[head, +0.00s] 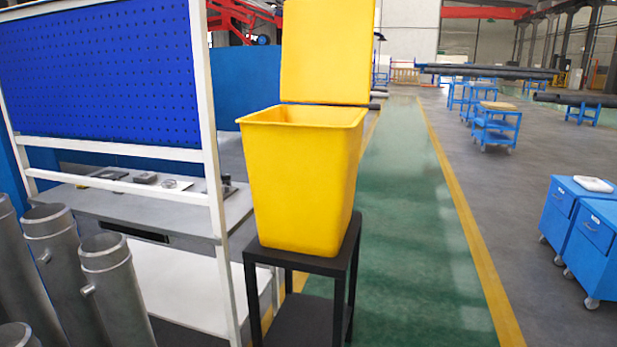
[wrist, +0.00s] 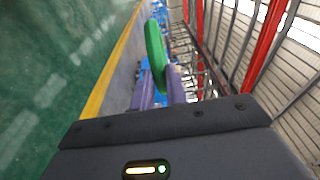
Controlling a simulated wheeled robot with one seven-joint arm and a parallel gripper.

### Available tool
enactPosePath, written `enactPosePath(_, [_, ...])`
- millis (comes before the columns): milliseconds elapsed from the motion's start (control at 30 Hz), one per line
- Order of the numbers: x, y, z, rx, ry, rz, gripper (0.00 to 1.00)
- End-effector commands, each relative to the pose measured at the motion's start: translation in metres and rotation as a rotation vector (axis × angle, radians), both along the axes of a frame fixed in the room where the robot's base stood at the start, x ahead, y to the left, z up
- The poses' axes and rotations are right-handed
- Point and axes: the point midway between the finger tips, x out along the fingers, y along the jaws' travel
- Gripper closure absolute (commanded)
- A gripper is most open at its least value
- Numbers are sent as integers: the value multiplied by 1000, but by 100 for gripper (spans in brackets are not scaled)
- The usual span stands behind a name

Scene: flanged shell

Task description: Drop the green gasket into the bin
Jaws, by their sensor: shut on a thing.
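The yellow bin (head: 300,180) stands on a small black stand in the middle of the head view. Its lid (head: 326,50) is raised upright at the back, so the top is open. In the wrist view the green gasket (wrist: 154,45) is held edge-on between the purple fingers of my gripper (wrist: 161,84). The gripper is shut on it. The gripper and gasket do not show in the head view, and the bin does not show in the wrist view, so their distance apart cannot be told.
A blue pegboard (head: 105,75) with a white frame and a workbench (head: 180,225) stand left of the bin. Grey metal cylinders (head: 110,285) fill the lower left. Blue cabinets (head: 590,235) stand at the right. The green floor lane (head: 410,230) right of the bin is clear.

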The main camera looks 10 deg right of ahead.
Motion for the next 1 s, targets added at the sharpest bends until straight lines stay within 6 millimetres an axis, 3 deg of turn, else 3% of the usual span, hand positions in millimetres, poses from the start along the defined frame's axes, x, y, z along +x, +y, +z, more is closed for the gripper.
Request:
enactPosePath(167, [6,7,-1,1,-1,18,100])
enactPosePath(267, [21,25,-5,2,-1,59,100])
enactPosePath(367, [42,55,-11,4,-1,127,100])
enactPosePath(600, [93,156,-27,5,0,330,100])
enactPosePath(800, [117,240,-37,3,-1,482,100])
enactPosePath(900, [122,266,-41,1,-1,528,100])
enactPosePath(1000, [124,278,-42,0,-1,549,100])
